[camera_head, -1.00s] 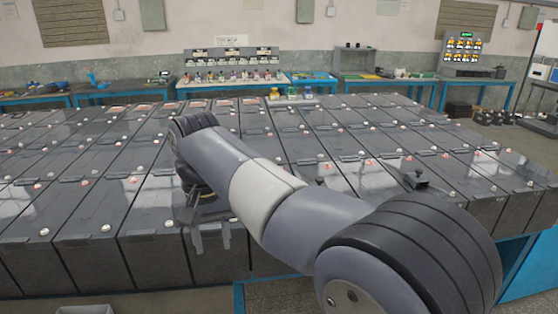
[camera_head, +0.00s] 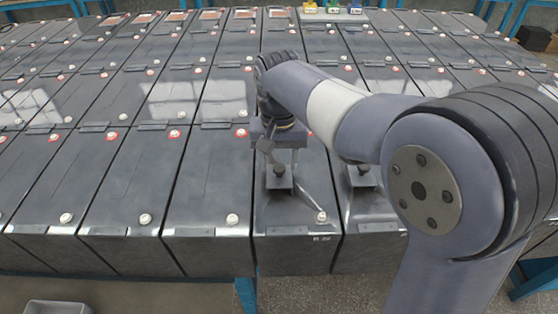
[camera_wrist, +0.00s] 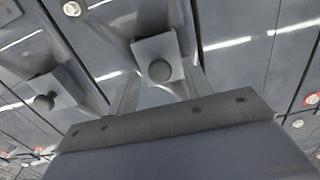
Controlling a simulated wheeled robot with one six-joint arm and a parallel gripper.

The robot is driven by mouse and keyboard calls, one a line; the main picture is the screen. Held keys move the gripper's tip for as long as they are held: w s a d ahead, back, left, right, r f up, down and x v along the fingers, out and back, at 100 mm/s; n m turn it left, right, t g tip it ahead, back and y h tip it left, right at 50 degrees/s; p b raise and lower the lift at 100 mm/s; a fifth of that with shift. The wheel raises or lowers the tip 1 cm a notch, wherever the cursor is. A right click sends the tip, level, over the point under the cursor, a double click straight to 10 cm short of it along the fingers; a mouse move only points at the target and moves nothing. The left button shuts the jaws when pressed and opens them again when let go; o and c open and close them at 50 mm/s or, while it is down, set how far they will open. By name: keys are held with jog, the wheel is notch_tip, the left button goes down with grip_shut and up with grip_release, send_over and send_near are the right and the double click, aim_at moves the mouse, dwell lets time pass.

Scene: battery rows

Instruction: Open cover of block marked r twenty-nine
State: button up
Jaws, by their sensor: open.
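A dark grey block in the front row (camera_head: 296,215) bears a small white mark on its front edge that starts with R; its digits are too small to read surely. A grey plate with a round dark knob (camera_head: 279,176) sits on its top, and its cover looks shut. The knob also shows in the wrist view (camera_wrist: 160,70). My gripper (camera_head: 280,160) is open and points down above this knob, with its fingers (camera_wrist: 158,88) to either side of it in the wrist view. I cannot tell how far the fingertips are above it. Nothing is held.
A second plate with a knob (camera_head: 362,174) is on the block to the right, and it shows at the left of the wrist view (camera_wrist: 43,102). Similar blocks with white and red caps fill the rows around. Small coloured items (camera_head: 333,8) stand at the back. A grey bin (camera_head: 57,307) is on the floor.

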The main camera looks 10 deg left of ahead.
jog(key=shift+w+f, duration=0.3)
jog(key=shift+f, duration=0.1)
jog(key=shift+s, duration=0.1)
jog(key=shift+c, duration=0.2)
grip_shut()
